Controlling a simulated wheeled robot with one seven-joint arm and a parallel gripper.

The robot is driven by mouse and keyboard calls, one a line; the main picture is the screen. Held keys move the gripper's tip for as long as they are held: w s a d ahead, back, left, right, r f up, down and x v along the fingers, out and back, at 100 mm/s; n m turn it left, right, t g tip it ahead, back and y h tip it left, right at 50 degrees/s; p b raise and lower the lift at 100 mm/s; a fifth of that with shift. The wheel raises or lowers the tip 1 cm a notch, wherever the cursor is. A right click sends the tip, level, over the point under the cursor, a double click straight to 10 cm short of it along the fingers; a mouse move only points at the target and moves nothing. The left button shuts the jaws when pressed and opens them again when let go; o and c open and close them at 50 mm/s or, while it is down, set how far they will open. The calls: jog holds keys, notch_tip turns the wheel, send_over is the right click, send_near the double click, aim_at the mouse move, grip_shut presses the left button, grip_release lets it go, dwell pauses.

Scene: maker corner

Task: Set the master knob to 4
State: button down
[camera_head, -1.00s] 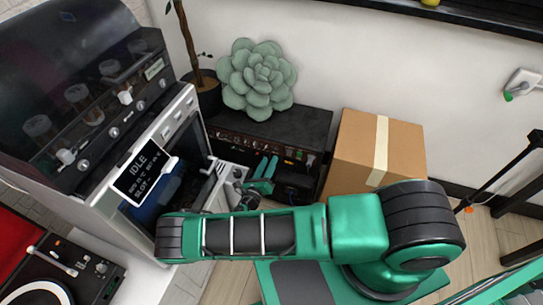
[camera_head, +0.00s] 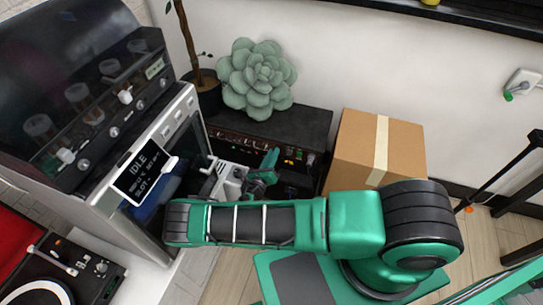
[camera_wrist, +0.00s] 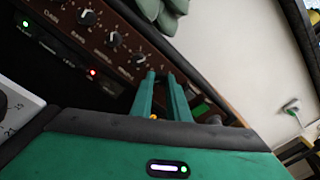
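The black amplifier (camera_head: 300,125) stands against the wall, with a brown front panel carrying a row of knobs. In the wrist view this panel (camera_wrist: 122,54) runs down to the right with several dark knobs, one of them a knob with a pale pointer (camera_wrist: 114,39). The master knob's label and setting are too small to read. My gripper (camera_head: 275,153) is in front of the panel's right part. In the wrist view the gripper's (camera_wrist: 162,76) two green fingers point at the row's lower right end with a narrow gap between them. Whether they touch a knob there is unclear.
A cardboard box (camera_head: 350,150) stands right of the amplifier. A succulent (camera_head: 257,80) sits on and behind its top left. A turntable (camera_head: 70,275) is at lower left.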

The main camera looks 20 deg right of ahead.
jog(key=m+y, duration=0.1)
jog(key=m, duration=2.1)
jog(key=shift+s+f+m, duration=0.1)
jog(key=shift+f+m, duration=0.05)
jog(key=shift+m, duration=0.55)
dwell(0.4)
jog(key=c, duration=1.7)
grip_release()
jog(key=v, duration=1)
jog(key=shift+s+a+f, duration=0.1)
jog(key=shift+s+a, duration=0.15)
